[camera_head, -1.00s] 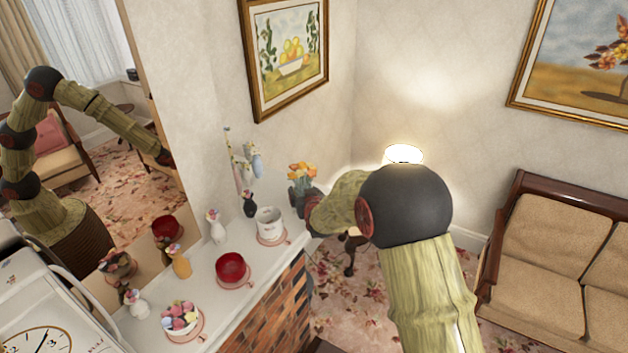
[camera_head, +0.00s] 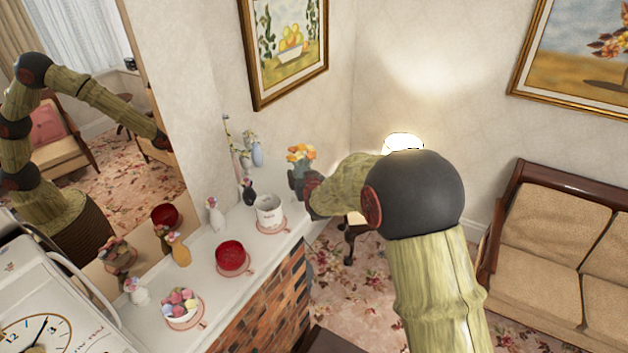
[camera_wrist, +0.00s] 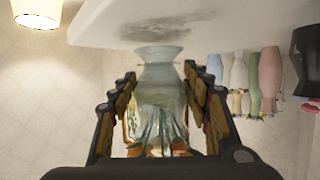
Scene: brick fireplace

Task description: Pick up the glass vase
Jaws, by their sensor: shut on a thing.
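The glass vase (camera_wrist: 160,80) is clear, pale blue-green glass, upside down in the wrist view, with its base toward the white mantel top (camera_wrist: 100,22). My gripper (camera_wrist: 164,88) has one finger on each side of the vase and is shut on it. In the head view, orange and yellow flowers (camera_head: 301,153) show above my gripper (camera_head: 303,184) at the mantel's far end. My gripper hides most of the vase there. I cannot tell whether its base touches the mantel.
A white mug (camera_head: 268,212), a red bowl (camera_head: 231,257), a bowl of colored balls (camera_head: 181,304) and several small vases (camera_head: 216,215) stand along the mantel. A mirror (camera_head: 150,190) leans at left. A lit lamp (camera_head: 403,142) stands beyond my arm.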

